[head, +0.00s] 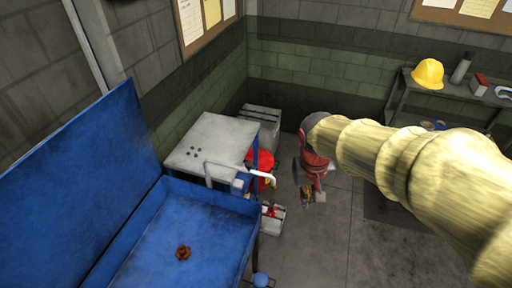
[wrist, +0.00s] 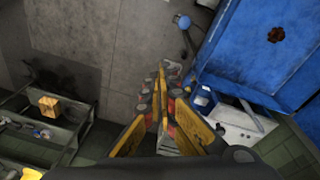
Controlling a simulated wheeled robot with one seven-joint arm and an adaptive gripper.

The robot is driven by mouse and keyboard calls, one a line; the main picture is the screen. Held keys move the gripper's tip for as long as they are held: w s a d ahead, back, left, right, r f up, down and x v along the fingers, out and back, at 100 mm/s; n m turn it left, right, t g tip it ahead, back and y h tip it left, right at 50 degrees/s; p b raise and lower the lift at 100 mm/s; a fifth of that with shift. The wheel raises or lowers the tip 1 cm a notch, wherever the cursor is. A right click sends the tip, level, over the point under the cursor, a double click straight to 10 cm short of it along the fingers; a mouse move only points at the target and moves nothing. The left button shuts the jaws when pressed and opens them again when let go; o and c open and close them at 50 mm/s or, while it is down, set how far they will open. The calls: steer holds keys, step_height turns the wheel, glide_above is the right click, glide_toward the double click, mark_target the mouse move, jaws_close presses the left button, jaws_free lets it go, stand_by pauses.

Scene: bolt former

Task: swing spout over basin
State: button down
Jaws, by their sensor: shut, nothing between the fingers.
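The blue basin (head: 175,245) stands at the left with its lid (head: 70,190) raised. A rusty drain piece (head: 183,253) lies on its floor. The pale bent spout (head: 238,172) rises near the basin's back edge and runs right. Its down-turned tip is past the basin's right side, not over it. My gripper (head: 306,192) is right of the spout tip and looks apart from it. In the wrist view the gripper fingers (wrist: 168,72) are together and empty, beside the basin (wrist: 255,60). I cannot make out the spout clearly there.
A grey-topped cabinet (head: 212,143) stands behind the basin, with a red container (head: 262,162) beside it. A white-and-red box (head: 272,218) sits on the floor. A bench with a yellow hard hat (head: 429,73) is at the back right. Floor lies open right of the basin.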

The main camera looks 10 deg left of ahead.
steer(key=w+a+m+p, duration=0.4)
steer(key=w+a+p, duration=0.1)
steer(key=w+a, duration=0.4)
steer(key=w+a+m+t+h+p, duration=0.1)
steer(key=w+a+m+p, duration=0.3)
steer(key=w+a, duration=0.5)
steer(key=shift+w+a+r+m+t+h+p, duration=0.25)
steer(key=shift+w+m, duration=0.55)
steer(key=shift+w, duration=1.85)
steer(key=shift+d, duration=0.1)
step_height(320, 180, down, 10)
steer(key=p, duration=0.3)
steer(key=shift+s, duration=0.2)
steer(key=shift+s, duration=0.1)
